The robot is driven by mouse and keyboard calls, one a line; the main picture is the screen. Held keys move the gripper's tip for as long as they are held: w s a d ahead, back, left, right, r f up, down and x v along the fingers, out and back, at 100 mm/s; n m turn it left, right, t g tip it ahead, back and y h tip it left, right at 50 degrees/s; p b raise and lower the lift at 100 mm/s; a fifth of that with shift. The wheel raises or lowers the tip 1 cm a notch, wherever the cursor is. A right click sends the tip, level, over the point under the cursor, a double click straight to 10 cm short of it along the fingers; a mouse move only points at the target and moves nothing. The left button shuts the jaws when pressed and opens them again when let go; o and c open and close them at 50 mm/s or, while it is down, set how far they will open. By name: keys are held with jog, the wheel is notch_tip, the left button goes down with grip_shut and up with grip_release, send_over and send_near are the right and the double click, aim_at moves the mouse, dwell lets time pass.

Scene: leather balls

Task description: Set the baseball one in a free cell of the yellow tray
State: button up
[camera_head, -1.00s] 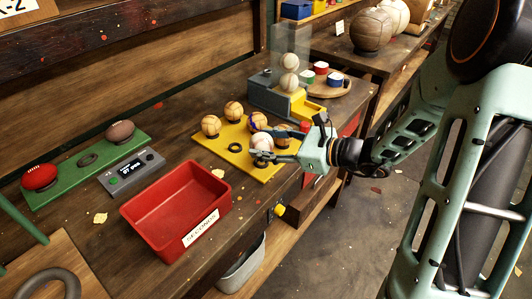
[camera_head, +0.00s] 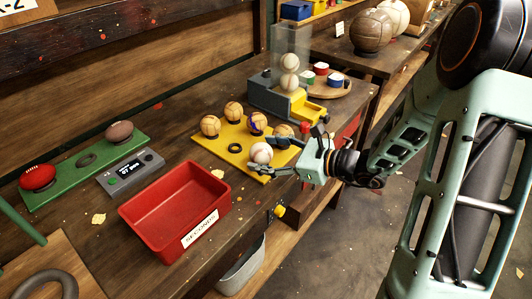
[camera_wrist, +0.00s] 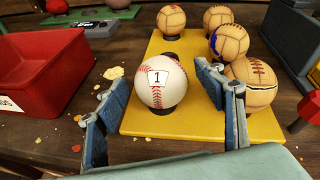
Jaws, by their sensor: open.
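The white baseball (camera_head: 261,153) with red stitching sits on the yellow tray (camera_head: 202,139), in its front cell. In the wrist view the baseball (camera_wrist: 157,103) bears a label reading "1" and rests on a dark ring. My gripper (camera_head: 262,155) is open, with one finger on each side of the baseball. In the wrist view a gap shows between the left finger and the ball; the right finger is close to it. Several tan balls stand in other cells of the tray. An empty dark ring (camera_head: 235,149) lies left of the baseball, partly hidden behind it in the wrist view.
A tan laced ball (camera_wrist: 251,84) stands just beyond my right finger. The red bin labelled SECONDS (camera_head: 172,208) is at front left. A grey and yellow dispenser (camera_head: 288,98) with white balls stands behind the tray. A green rack (camera_head: 65,180) is far left.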

jog(key=shift+r, duration=0.1)
jog(key=shift+d+r, duration=0.1)
jog(key=shift+r, duration=0.05)
jog(key=p+v, duration=0.1)
jog(key=v, duration=1.1)
